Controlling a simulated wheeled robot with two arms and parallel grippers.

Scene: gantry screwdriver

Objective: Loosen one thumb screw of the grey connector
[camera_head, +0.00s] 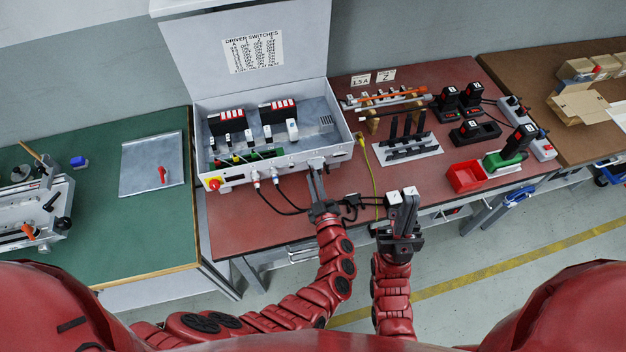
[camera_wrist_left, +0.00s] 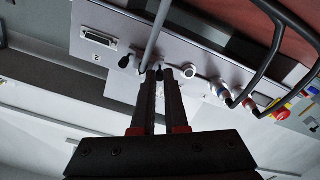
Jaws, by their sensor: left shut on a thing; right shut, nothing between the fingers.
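The grey connector (camera_head: 316,162) is plugged into the front panel of the open control box. Its grey cable (camera_wrist_left: 155,38) crosses the left wrist view, and my fingers cover part of the connector there. One black thumb screw (camera_wrist_left: 124,62) shows left of the cable. My left gripper (camera_head: 316,171) is at the connector, and in the left wrist view its fingers (camera_wrist_left: 160,76) are closed on the other thumb screw, right of the cable. That screw is mostly hidden between the fingertips. My right gripper (camera_head: 402,194) is shut and empty, near the table's front edge.
The control box (camera_head: 345,148) stands on the red table (camera_head: 232,217). Plugged cables and a red stop button (camera_head: 214,183) sit left of the connector. A yellow cable (camera_head: 369,172) hangs to its right. A bare D-shaped port (camera_wrist_left: 97,40) shows on the panel.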

